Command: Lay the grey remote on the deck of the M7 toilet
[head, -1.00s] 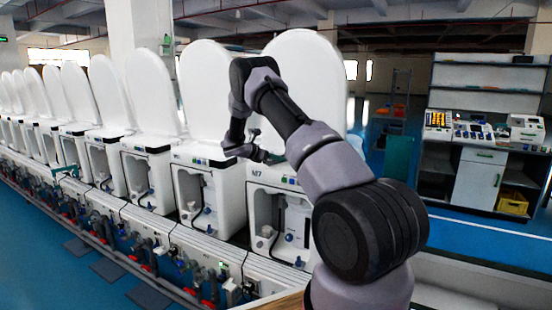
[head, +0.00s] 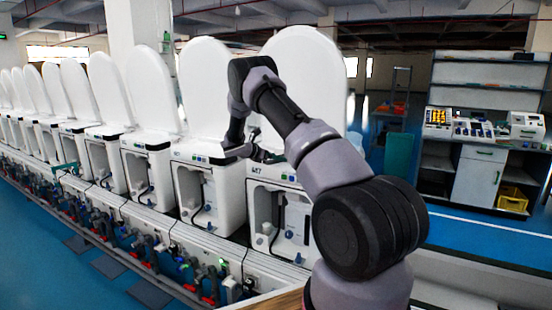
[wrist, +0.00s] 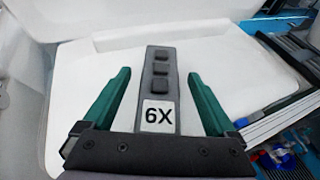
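The M7 toilet (head: 281,205) is a white unit with a raised lid, just right of the middle in the head view. My gripper (head: 265,156) is low over its top, partly hidden by my arm. In the wrist view my gripper (wrist: 159,74) is open, with a green finger on each side of the grey remote (wrist: 161,70) and a visible gap on both sides. The remote has dark buttons and a white label that looks like "6X". It appears to lie flat on the white deck (wrist: 225,75); its near end is by the gripper's palm.
A row of white toilets with raised lids (head: 205,87) runs to the left. The M7 lid (head: 305,85) stands behind my gripper. A workbench (head: 480,175) with equipment and a yellow crate (head: 512,200) stands at the right. Bare deck shows around the remote.

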